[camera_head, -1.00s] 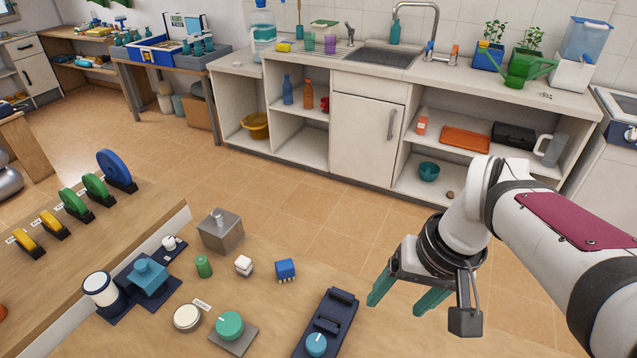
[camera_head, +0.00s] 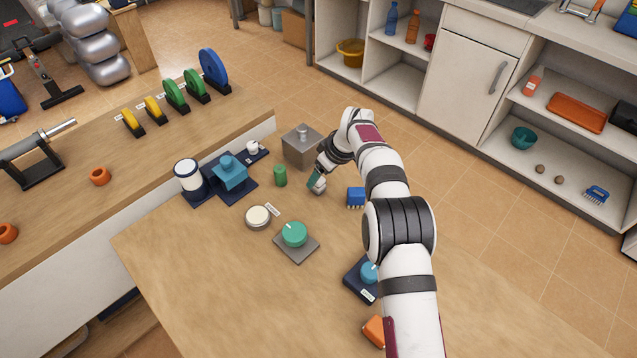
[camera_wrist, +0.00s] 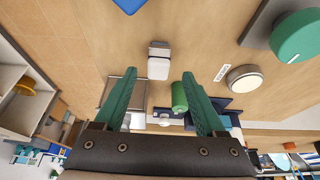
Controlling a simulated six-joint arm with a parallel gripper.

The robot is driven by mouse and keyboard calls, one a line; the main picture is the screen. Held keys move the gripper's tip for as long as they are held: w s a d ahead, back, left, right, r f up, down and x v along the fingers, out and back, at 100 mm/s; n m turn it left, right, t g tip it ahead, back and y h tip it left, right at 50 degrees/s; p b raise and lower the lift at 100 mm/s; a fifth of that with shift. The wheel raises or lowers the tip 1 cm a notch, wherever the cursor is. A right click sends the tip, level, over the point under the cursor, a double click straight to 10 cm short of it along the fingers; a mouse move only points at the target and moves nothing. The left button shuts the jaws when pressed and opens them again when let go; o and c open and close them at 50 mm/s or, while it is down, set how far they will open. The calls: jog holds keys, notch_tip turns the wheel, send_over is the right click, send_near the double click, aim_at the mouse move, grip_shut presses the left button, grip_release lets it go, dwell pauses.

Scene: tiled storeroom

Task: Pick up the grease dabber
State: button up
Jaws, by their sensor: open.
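A small white block with a greyish end, which I take to be the grease dabber, stands on the wooden table; in the wrist view it (camera_wrist: 158,68) lies just ahead, between the lines of my fingers. In the head view it (camera_head: 319,187) is partly hidden by my gripper (camera_head: 315,179). My gripper, with green fingers, is open and empty in the wrist view (camera_wrist: 160,76). Whether the fingers straddle or touch the block is unclear.
A green cylinder (camera_head: 280,175) stands close left, and a grey metal box (camera_head: 301,147) behind. A blue brush (camera_head: 356,197) is to the right. A round white-topped tin (camera_head: 258,217) and a green knob (camera_head: 294,234) are in front. The table's front left is clear.

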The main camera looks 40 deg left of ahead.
jog(key=x, duration=0.4)
jog(key=shift+w+a, duration=0.1)
grip_shut()
